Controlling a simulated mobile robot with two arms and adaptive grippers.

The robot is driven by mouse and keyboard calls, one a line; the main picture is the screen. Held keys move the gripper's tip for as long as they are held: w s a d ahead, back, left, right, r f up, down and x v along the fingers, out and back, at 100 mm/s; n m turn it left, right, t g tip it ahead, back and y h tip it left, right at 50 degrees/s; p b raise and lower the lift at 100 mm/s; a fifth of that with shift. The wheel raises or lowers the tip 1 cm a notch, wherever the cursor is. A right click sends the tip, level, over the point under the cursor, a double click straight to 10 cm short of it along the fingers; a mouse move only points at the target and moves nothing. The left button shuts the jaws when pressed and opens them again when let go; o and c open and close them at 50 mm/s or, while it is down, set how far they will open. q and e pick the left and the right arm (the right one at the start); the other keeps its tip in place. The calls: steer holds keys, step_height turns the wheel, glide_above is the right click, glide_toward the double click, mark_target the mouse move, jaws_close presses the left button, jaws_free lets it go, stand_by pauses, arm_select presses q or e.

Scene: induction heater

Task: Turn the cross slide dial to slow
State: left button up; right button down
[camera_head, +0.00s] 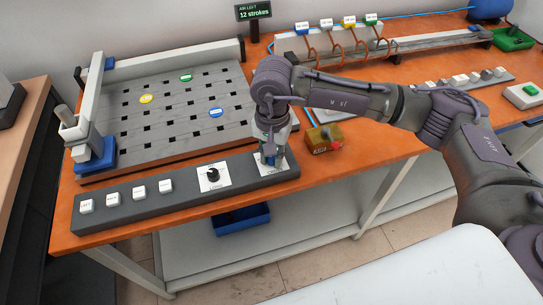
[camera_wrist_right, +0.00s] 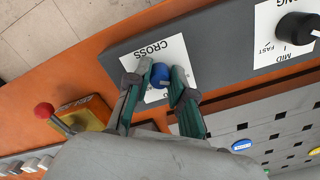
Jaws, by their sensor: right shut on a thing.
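The cross slide dial is a blue round knob (camera_wrist_right: 160,75) on a white plate marked CROSS (camera_wrist_right: 152,50). The plate (camera_head: 280,168) is at the right end of a dark control panel (camera_head: 130,209) along the table's front edge. My right gripper (camera_wrist_right: 162,80) points down over the dial, with a green finger on each side of the knob, and is shut on it. In the head view my right gripper (camera_head: 270,160) hides most of the dial. The dial's setting cannot be read. My left gripper is not in view.
A black knob (camera_head: 212,175) on a white plate and several white buttons (camera_head: 139,191) sit on the same panel. A yellow box with a red knob (camera_head: 325,138) stands just right of the gripper. A slotted bed (camera_head: 170,118) lies behind.

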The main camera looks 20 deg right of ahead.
mark_target(272, 158)
steer(key=c, duration=1)
jaws_free()
steer(key=shift+r, duration=0.1)
step_height(272, 158, up, 12)
steer(key=shift+s, duration=0.1)
